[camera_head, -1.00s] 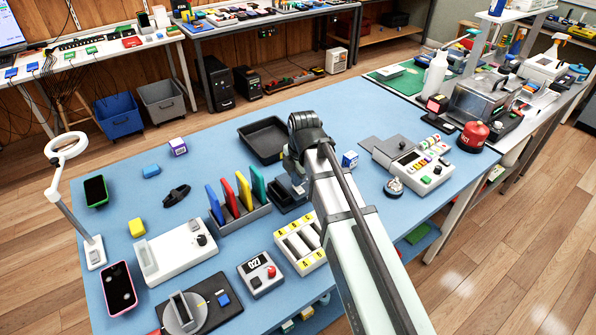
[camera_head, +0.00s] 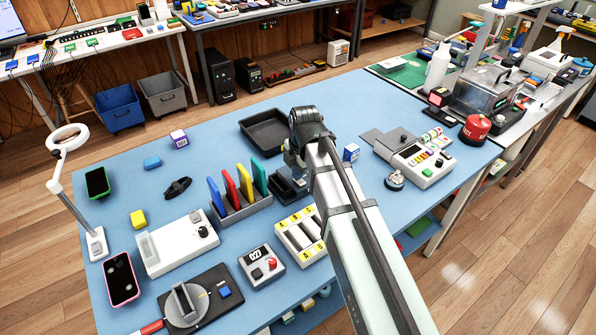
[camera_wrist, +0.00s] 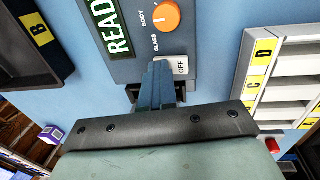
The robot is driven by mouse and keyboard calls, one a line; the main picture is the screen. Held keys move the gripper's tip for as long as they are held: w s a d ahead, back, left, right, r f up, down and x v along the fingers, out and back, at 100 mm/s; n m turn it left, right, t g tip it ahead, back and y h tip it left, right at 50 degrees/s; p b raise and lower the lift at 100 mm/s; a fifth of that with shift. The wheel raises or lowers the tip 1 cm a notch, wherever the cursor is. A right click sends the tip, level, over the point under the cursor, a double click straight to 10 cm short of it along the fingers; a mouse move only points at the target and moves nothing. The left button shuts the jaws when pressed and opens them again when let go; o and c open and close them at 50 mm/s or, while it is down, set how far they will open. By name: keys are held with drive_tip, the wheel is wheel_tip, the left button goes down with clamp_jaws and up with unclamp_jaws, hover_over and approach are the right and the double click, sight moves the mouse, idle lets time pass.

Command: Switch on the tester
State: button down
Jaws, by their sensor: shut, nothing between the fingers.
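The tester (camera_wrist: 125,68) shows in the wrist view as a blue-grey box with a lit green display reading "READ" at the visible part, an orange knob (camera_wrist: 166,16) marked BODY and GLASS, and a pale switch (camera_wrist: 181,66) marked OFF. My gripper (camera_wrist: 158,70) is shut and empty. Its fingertips overlap the left part of the switch in the picture; whether they touch it I cannot tell. In the head view my arm covers much of this spot, and I cannot clearly make out the tester there.
A dark tray labelled B (camera_wrist: 38,45) is left in the wrist view; a white rack labelled C and D (camera_wrist: 290,75) is right. Open blue table lies front right.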

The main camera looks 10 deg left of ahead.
drive_tip(key=shift+s+d+r, duration=0.1)
drive_tip(key=shift+s+d, duration=0.45)
drive_tip(key=shift+s, duration=0.05)
wheel_tip(320, 180, up, 14)
drive_tip(key=s+d, duration=0.1)
drive_tip(key=shift+s+d, duration=0.15)
drive_tip(key=shift+d, duration=0.05)
idle(0.7)
drive_tip(key=shift+w+a, duration=0.5)
drive_tip(key=shift+a, duration=0.05)
approach(302, 182)
drive_tip(key=f, duration=0.2)
drive_tip(key=w+a+f, duration=0.1)
drive_tip(key=f, duration=0.1)
drive_tip(key=w+a+f, duration=0.1)
drive_tip(key=f, duration=0.1)
drive_tip(key=shift+w+a+f, duration=0.1)
drive_tip(key=shift+a+f, duration=0.1)
drive_tip(key=shift+f, duration=0.2)
